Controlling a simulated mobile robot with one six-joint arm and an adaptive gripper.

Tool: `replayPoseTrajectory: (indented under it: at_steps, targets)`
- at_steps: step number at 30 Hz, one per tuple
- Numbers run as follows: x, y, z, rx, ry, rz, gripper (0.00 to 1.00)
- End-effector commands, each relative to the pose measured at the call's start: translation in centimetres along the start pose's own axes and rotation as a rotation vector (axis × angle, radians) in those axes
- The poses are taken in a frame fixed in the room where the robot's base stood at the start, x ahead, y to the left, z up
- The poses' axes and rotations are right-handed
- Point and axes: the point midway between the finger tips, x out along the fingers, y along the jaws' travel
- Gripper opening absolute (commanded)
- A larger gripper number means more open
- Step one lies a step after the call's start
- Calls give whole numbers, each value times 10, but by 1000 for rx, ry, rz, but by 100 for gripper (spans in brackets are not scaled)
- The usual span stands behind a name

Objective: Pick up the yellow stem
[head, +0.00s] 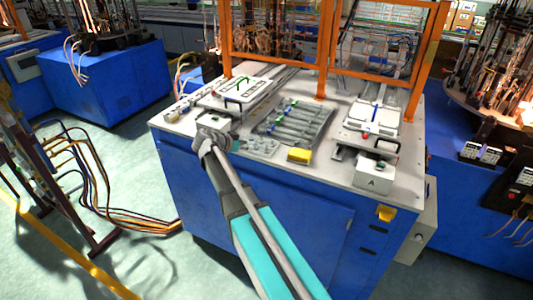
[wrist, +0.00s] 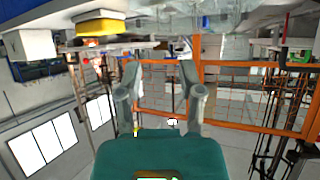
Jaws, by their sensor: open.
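I cannot clearly pick out a yellow stem in either view. Several thin stems with small coloured ends, some blue and green, lie in the grey rack (head: 322,124) in the middle of the bench top. The yellow block (wrist: 101,27) also shows at the upper left there, in an upside-down picture.
A white unit with a green stem (head: 243,82) stands at the bench's back left. Another with a blue stem (head: 374,114) stands at the right. A white box marked A (head: 374,181) sits at the right front. An orange frame (head: 321,70) rises behind the rack.

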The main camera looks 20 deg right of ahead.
Motion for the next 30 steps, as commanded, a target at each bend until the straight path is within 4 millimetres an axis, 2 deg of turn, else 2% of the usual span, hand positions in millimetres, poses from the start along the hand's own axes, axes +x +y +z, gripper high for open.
replayPoseTrajectory:
  at_steps: [1,6,12,26,30]
  targets:
    - [11,0,3,1,0,3,49]
    - [37,0,3,0,0,3,49]
    - [57,0,2,1,0,2,49]
    - [62,1,0,0,0,2,49]
    - [68,1,1,0,0,2,49]
